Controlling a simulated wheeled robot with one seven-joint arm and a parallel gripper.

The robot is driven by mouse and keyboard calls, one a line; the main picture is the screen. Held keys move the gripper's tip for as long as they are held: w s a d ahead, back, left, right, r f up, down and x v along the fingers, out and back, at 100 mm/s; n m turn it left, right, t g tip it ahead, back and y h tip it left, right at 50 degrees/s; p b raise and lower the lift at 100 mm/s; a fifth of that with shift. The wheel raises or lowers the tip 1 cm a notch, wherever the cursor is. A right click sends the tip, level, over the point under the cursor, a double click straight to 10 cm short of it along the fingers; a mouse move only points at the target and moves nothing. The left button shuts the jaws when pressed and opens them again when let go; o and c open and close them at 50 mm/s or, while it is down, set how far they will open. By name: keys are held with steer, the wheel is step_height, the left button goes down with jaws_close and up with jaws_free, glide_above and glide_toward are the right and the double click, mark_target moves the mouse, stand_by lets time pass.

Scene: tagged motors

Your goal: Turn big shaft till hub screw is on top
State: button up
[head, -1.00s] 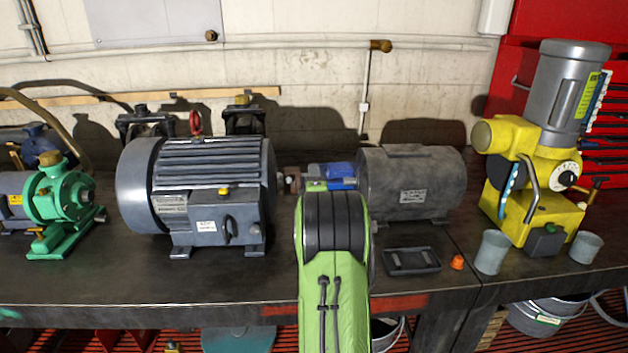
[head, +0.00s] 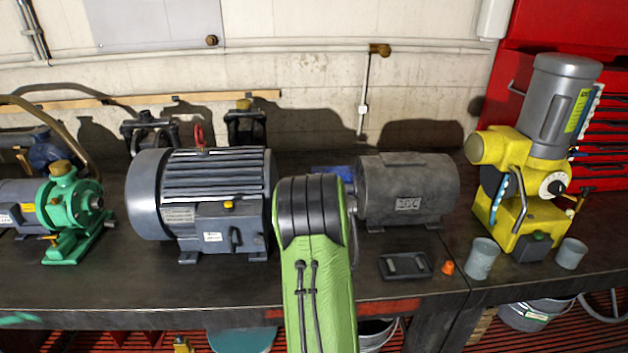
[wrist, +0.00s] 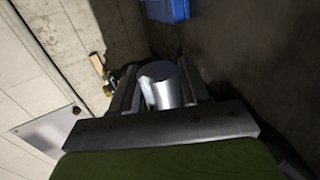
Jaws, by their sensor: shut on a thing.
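The big grey motor (head: 205,200) stands on the bench left of my arm in the head view. Its shaft end on the right is hidden behind my green and black arm. In the wrist view my gripper (wrist: 156,76) is shut on a smooth silver cylinder, the shaft (wrist: 164,88), which sits between the two fingers. My gripper is hidden by the arm in the head view. I cannot see the hub screw in either view, so its angle cannot be told.
A smaller dark grey motor (head: 408,190) stands right of my arm, with a blue part (head: 333,171) behind the arm. A black tray (head: 405,265) and orange cap (head: 447,267) lie in front. A green pump (head: 70,210) and yellow machine (head: 520,180) stand at the sides.

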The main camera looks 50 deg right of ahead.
steer(key=shift+r+g+y+p, duration=0.1)
steer(key=shift+g+y+p, duration=1.3)
steer(key=shift+p, duration=2.2)
steer(key=shift+g+y+p, duration=0.3)
steer(key=shift+y+p, duration=0.3)
steer(key=shift+p, duration=0.5)
steer(key=shift+f+p, duration=0.2)
steer(key=shift+p, duration=0.45)
steer(key=shift+a+f+g+y, duration=0.1)
steer(key=shift+f+g+y, duration=0.05)
steer(key=shift+g+y, duration=0.2)
steer(key=o, duration=0.9)
steer(key=shift+r, duration=0.3)
steer(key=v, duration=1.5)
steer(key=shift+s+a+r, duration=0.1)
steer(key=shift+s+a, duration=0.05)
steer(key=shift+s, duration=0.15)
